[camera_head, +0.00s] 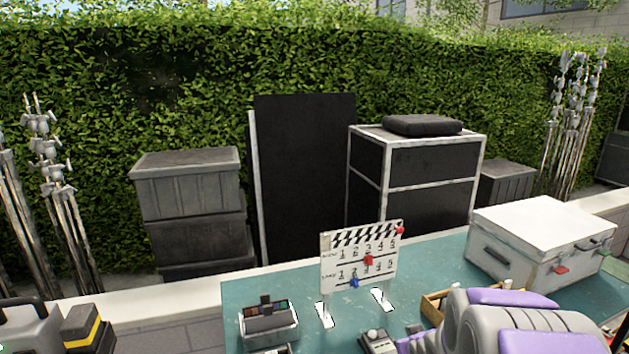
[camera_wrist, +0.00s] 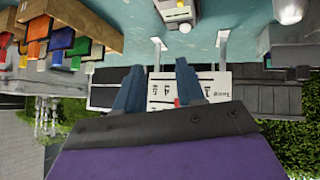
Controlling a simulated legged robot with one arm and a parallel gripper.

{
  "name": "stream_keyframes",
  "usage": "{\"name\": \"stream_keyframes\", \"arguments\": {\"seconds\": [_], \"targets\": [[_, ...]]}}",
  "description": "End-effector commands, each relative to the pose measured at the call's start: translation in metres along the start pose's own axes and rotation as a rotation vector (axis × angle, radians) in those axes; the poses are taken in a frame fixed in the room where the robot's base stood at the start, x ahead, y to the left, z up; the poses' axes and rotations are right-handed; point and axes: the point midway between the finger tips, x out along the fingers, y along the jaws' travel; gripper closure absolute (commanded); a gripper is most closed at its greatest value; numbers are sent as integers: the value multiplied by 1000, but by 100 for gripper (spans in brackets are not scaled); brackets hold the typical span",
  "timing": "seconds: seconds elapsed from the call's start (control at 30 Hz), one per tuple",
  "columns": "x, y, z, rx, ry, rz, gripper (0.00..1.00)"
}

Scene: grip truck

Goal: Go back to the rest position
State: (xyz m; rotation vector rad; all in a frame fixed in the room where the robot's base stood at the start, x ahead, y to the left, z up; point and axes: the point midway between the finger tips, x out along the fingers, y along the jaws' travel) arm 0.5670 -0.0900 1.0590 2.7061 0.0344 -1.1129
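My gripper (camera_wrist: 160,78) shows in the wrist view with two blue-grey fingers apart and nothing held between them. A white clapperboard (camera_wrist: 163,92) shows in the gap beyond the fingers, partly hidden by my gripper. In the head view, the clapperboard (camera_head: 345,258) stands upright on white feet on the teal table (camera_head: 420,265), with red and blue pieces on its face. My grey and purple arm (camera_head: 520,325) lies across the lower right of the head view. My fingers cannot be made out there.
A metal box (camera_head: 268,322) and a small device (camera_head: 378,341) are on the table near its front. A wooden tray (camera_head: 433,308) lies partly behind my arm. A white case (camera_head: 540,235) stands at the right. Dark crates (camera_head: 190,200) and a hedge are behind the table.

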Motion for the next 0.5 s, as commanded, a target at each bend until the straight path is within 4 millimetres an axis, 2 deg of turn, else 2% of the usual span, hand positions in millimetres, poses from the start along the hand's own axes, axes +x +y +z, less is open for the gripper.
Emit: {"name": "stream_keyframes", "arguments": {"seconds": [0.03,0.27,0.5], "targets": [[-18,-2,4,7,-46,11,62],[-100,-16,48,65,-303,30,62],[-198,-51,108,128,-575,-11,62]]}}
